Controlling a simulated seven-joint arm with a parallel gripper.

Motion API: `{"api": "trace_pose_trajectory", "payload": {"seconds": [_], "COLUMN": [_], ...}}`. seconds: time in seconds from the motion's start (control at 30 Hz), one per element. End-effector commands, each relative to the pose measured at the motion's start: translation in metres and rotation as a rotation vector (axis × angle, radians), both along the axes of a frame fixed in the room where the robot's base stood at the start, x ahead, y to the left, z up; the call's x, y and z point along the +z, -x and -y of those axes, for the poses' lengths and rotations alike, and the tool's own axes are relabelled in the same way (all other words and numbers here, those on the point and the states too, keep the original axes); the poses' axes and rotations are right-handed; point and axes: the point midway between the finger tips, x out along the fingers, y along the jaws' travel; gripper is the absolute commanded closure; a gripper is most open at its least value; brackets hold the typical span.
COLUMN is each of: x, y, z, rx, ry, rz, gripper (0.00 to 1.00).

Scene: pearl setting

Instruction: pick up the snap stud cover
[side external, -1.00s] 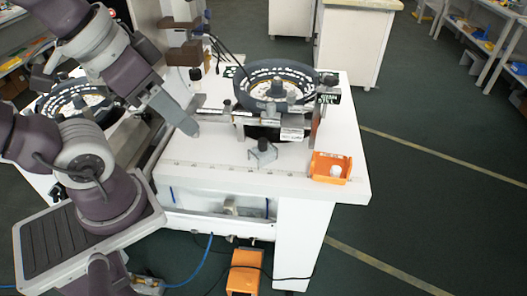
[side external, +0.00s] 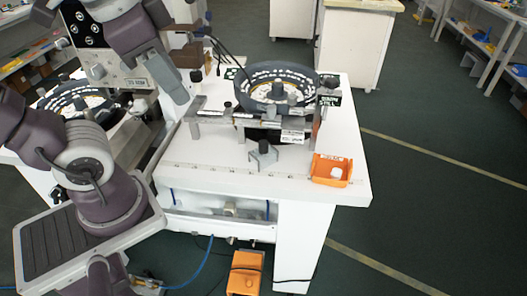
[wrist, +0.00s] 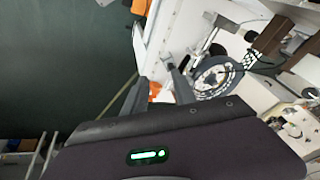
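A small white rounded piece (side external: 336,173), which may be the snap stud cover, lies in an open orange bin (side external: 326,181) at the right front of the white table. The bowl feeder's white pieces are too small to tell apart. My gripper (side external: 180,98) is above the table's left side, well left of the bin and the feeder. In the wrist view, my gripper (wrist: 157,92) has its two dark fingers spread apart, with nothing seen held. A bit of orange (wrist: 154,89) shows between them; I cannot tell what it belongs to.
A dark round bowl feeder (side external: 277,86) with a metal rail in front stands at the table's back. A small grey bracket (side external: 263,154) stands in front of the rail. The white tabletop (side external: 215,160) is clear at front left. An orange box (side external: 245,272) is on the floor.

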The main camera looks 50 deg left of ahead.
Motion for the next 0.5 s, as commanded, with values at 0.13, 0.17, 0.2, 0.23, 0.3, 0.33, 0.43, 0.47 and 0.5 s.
{"api": "trace_pose_trajectory", "payload": {"seconds": [0.13,0.17,0.2,0.23,0.3,0.33,0.43,0.47,0.5], "x": [-0.005,-0.005,-0.005,-0.005,-0.004,-0.004,-0.002,-0.001,-0.001], "y": [-0.03,-0.037,-0.048,-0.056,-0.076,-0.085,-0.114,-0.123,-0.134], "z": [-0.023,-0.027,-0.031,-0.034,-0.038,-0.039,-0.038,-0.036,-0.032], "rx": [-0.317,-0.38,-0.461,-0.521,-0.651,-0.704,-0.864,-0.907,-0.961], "ry": [-0.299,-0.358,-0.438,-0.497,-0.631,-0.688,-0.869,-0.921,-0.989], "rz": [-0.214,-0.257,-0.313,-0.353,-0.449,-0.488,-0.617,-0.652,-0.703], "gripper": [0.67,0.67,0.67,0.67,0.67,0.67,0.67,0.67,0.67]}}
